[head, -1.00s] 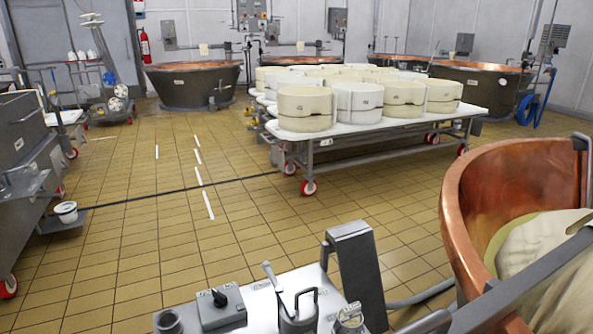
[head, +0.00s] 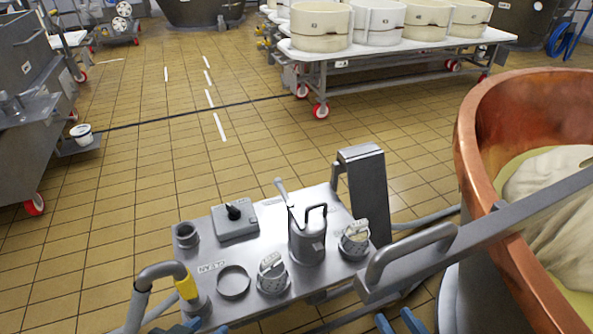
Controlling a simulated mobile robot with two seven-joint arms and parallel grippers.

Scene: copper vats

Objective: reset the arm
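My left gripper (head: 207,327) shows only as blue fingertips at the bottom edge of the head view. They are apart with nothing seen between them, below the steel control table (head: 262,215). My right gripper (head: 398,322) also shows as two blue fingertips at the bottom edge, right of the table. They are apart and appear empty. The rest of both grippers and arms is out of view.
A trolley (head: 340,50) carries white moulds. The tiled floor (head: 130,185) is open.

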